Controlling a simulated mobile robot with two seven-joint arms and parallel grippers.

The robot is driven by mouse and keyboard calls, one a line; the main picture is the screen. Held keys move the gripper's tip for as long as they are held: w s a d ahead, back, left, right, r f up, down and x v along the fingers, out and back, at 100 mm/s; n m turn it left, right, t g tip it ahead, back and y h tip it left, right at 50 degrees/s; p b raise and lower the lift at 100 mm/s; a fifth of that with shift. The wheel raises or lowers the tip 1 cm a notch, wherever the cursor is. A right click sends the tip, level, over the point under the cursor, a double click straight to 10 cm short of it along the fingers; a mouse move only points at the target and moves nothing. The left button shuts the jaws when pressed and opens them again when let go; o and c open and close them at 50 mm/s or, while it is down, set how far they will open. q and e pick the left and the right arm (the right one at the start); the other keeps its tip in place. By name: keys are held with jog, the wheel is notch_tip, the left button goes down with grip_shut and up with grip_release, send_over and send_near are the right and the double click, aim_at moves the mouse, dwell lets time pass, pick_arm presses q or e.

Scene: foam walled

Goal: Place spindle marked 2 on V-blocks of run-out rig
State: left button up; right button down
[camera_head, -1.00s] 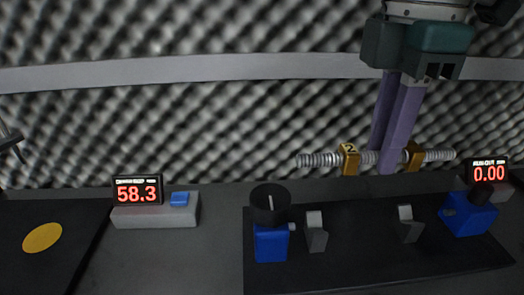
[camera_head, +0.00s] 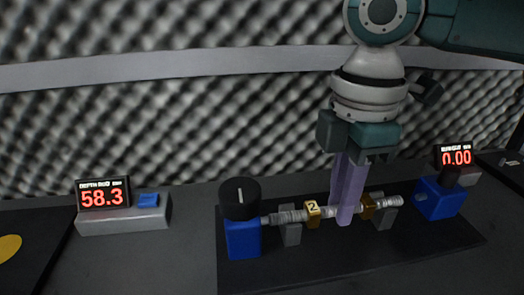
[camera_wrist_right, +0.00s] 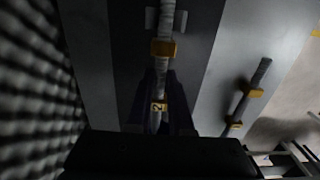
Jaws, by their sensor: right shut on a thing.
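The spindle marked 2 (camera_head: 290,217) is a grey ribbed bar with two brass collars, one bearing a "2". My right gripper (camera_head: 346,222) has its purple fingers shut on the bar between the collars. The bar lies roughly level across the left V-block (camera_head: 291,236) and right V-block (camera_head: 384,216) of the run-out rig. I cannot tell whether it touches both. In the right wrist view the spindle (camera_wrist_right: 162,70) runs between my fingers, with a V-block (camera_wrist_right: 180,20) at its far end. My left gripper is out of view.
A blue unit with a black knob (camera_head: 243,240) stands at the bar's left end, another blue unit (camera_head: 440,200) at the right. The black base plate (camera_head: 300,268) is clear in front. A second spindle (camera_wrist_right: 255,80) lies aside in the right wrist view. A display reads 58.3 (camera_head: 102,197).

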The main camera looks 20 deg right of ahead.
jog(key=c, duration=0.8)
grip_release()
notch_tip(320, 180, up, 12)
jog(key=shift+r+p, duration=0.15)
jog(key=shift+p, duration=0.95)
